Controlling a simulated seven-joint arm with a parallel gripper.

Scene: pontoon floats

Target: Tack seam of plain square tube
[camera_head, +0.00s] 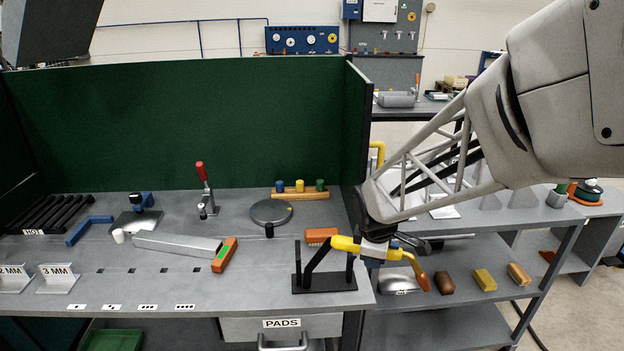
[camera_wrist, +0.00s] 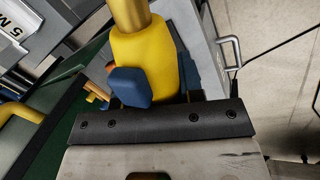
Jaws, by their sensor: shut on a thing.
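The plain square tube (camera_head: 178,244) is a grey bar lying flat on the bench, left of centre. An orange block with a green patch (camera_head: 225,255) lies at its right end. My gripper (camera_head: 373,249) is shut on a yellow welding torch (camera_head: 345,243) with a copper-coloured nozzle pointing down to the right. The torch is at the black stand (camera_head: 325,281); I cannot tell whether it touches it. In the wrist view the yellow torch handle (camera_wrist: 146,62) is between my fingers, with a blue finger pad (camera_wrist: 131,87) against it. The tube is not seen there.
A red-handled clamp (camera_head: 204,190), a round grey plate (camera_head: 271,212) and a blue angle piece (camera_head: 88,230) stand on the bench. A black rack marked HOT (camera_head: 50,214) is at left. A green screen (camera_head: 190,120) closes the back. A lower side shelf holds several coloured blocks (camera_head: 485,279).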

